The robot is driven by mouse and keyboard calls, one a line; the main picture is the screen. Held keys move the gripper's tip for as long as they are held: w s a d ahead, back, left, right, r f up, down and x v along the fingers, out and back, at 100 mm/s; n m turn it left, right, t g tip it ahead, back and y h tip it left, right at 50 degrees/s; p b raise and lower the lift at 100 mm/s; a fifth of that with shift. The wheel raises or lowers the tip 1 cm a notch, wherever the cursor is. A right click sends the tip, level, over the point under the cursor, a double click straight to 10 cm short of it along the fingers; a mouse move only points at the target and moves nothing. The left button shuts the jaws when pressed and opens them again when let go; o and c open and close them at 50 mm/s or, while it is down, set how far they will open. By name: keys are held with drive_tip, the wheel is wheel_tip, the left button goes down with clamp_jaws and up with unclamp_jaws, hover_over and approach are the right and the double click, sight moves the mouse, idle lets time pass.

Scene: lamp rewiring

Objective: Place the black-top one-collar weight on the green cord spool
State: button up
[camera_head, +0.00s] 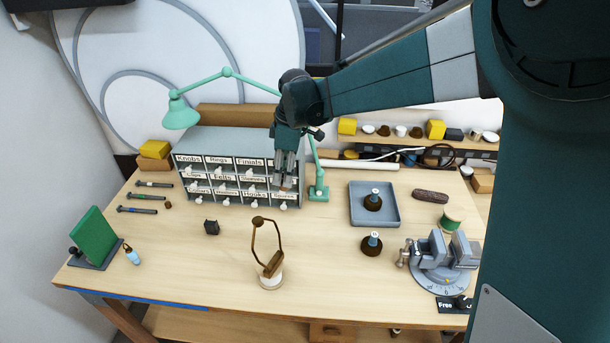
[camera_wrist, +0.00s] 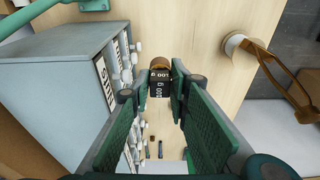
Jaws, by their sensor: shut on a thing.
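My gripper (camera_head: 286,182) hangs in front of the right side of the drawer cabinet, above the table. It is shut on a small dark weight with white lettering and a brown end (camera_wrist: 158,82), seen between the fingertips in the wrist view. Its collar count and its top cannot be made out. The green cord spool (camera_head: 451,220) stands at the right of the table, behind the vise and well to the right of my gripper. Nothing visible sits on it.
The vise (camera_head: 440,262) stands just in front of the spool. A grey tray (camera_head: 390,216) holds a dark-based piece; a similar piece (camera_head: 371,244) stands before it. A bronze loop stand (camera_head: 271,277) is at front centre. The lamp base (camera_head: 319,192) is right of my gripper.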

drive_tip(key=shift+w+d, duration=0.1)
drive_tip(key=shift+d, duration=0.05)
drive_tip(key=w+d+m, duration=0.2)
drive_tip(key=w+d, duration=0.3)
drive_tip(key=d, duration=0.9)
drive_tip(key=w+d, duration=0.1)
drive_tip(key=d, duration=0.4)
drive_tip(key=w+d+m, duration=0.1)
drive_tip(key=d, duration=0.4)
drive_tip(key=d+m, duration=0.1)
drive_tip(key=d, duration=0.4)
drive_tip(key=shift+w+d+r+t+p, duration=0.1)
drive_tip(key=shift+w+d+t+p, duration=0.1)
drive_tip(key=shift+w+t+p, duration=0.15)
drive_tip(key=shift+c, duration=0.2)
drive_tip(key=m, duration=0.5)
hover_over(455, 211)
drive_tip(key=shift+s+d+r+t+h, duration=0.1)
drive_tip(key=shift+t+h, duration=0.15)
drive_tip(key=shift+h, duration=0.05)
drive_tip(key=shift+f+p, duration=0.35)
drive_tip(key=shift+f, duration=2.6)
drive_tip(key=shift+f, duration=0.1)
drive_tip(key=shift+f, duration=2)
